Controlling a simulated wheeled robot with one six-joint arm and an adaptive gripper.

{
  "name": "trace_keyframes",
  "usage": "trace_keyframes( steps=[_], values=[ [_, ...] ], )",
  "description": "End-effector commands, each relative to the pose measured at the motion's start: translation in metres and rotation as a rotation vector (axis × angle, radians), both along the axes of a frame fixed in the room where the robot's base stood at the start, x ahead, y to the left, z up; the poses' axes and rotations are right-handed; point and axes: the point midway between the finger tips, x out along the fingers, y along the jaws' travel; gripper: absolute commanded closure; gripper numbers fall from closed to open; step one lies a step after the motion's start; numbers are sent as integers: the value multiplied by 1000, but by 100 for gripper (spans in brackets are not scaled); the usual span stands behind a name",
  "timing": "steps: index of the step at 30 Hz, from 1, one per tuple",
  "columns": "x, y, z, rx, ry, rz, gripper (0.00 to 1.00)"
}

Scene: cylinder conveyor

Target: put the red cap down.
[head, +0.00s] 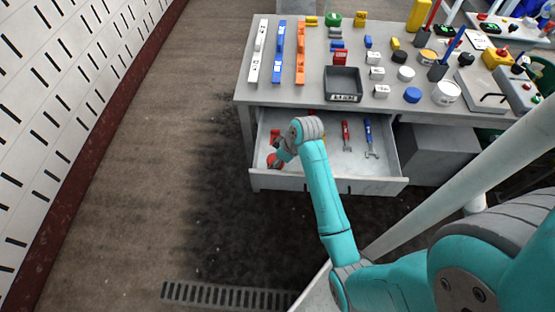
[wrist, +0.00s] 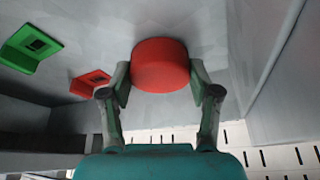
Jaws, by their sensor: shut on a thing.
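The red cap (wrist: 160,66) is a short round cylinder between the two fingers of my gripper (wrist: 162,80) in the wrist view. The fingers touch it on both sides. In the head view the red cap (head: 272,161) shows at the left front of the open grey drawer (head: 330,184), with my gripper (head: 281,158) partly covering it. The drawer floor is right behind the cap in the wrist view; I cannot tell if the cap touches it.
The drawer also holds a red bracket (wrist: 90,83), a green bracket (wrist: 30,48), a red-handled tool (head: 346,135) and a blue-handled tool (head: 369,138). The workbench (head: 310,95) above carries a grey tray (head: 343,97), colored rails and several small parts. The drawer's front middle is bare.

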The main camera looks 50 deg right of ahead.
Motion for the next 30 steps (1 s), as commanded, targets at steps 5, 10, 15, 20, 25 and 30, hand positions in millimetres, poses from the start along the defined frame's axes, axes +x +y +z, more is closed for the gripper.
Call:
trace_keyframes(
  steps=[5,10,15,20,25,30],
  values=[
    [0,0,-5,-1,-1,0,62],
    [0,0,-6,-1,-1,0,62],
    [0,0,-7,-1,-1,0,16],
    [0,0,-7,-1,-1,0,13],
    [0,0,-7,-1,-1,0,13],
    [-3,-2,4,-1,-3,-1,13]
  ],
)
